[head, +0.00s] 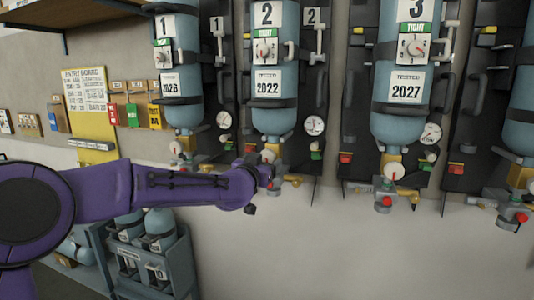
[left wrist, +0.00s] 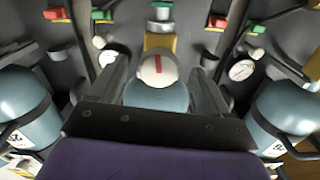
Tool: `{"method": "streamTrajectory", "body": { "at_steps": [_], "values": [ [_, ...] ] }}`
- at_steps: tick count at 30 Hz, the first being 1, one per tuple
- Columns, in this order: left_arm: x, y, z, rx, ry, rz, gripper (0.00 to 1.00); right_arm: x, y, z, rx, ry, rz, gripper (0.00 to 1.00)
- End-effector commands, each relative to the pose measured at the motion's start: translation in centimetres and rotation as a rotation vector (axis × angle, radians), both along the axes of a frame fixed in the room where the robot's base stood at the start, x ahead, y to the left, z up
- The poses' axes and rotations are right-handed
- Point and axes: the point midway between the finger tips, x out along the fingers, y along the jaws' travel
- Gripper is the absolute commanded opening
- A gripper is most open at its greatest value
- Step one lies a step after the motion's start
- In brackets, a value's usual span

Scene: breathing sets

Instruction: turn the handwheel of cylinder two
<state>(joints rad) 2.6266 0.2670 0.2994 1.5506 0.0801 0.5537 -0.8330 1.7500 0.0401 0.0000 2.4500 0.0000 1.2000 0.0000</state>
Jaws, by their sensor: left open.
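Cylinder two (head: 275,100) is a blue-grey bottle upright on the wall panel, labelled 2 and 2022. Its pale round handwheel (head: 268,156) is at the neck under the bottle, partly hidden by my gripper in the head view. In the left wrist view the handwheel (left wrist: 157,70) is cream with a red stripe and sits between the fingers. My left gripper (head: 267,173) is open at the neck, one finger on each side of the wheel. I cannot tell whether either finger touches it. My right gripper is not in view.
Cylinder one (head: 180,90) stands to the left and cylinder three (head: 402,90) to the right, each with a gauge and valve fittings. A yellow entry board (head: 90,110) hangs at left. A rack of cylinders (head: 150,262) stands below. The wall at lower right is clear.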

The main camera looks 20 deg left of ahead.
Motion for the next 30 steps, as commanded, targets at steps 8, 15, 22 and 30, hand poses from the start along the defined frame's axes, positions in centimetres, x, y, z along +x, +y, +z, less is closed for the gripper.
{"method": "streamTrajectory", "body": {
  "at_steps": [8, 15, 22, 30],
  "values": [
    [3.5, -0.1, 0.1, -0.001, 0.000, 0.000, 0.77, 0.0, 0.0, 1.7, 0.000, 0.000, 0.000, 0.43],
    [3.7, -0.2, -0.1, 0.000, 0.001, -0.001, 0.77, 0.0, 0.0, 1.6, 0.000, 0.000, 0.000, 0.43],
    [3.6, -0.1, -0.1, 0.000, 0.001, 0.000, 0.24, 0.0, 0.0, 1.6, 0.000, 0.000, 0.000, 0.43],
    [3.6, -0.2, -0.1, 0.092, -0.001, -0.001, 0.23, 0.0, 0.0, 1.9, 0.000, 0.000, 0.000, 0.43]
  ]
}}
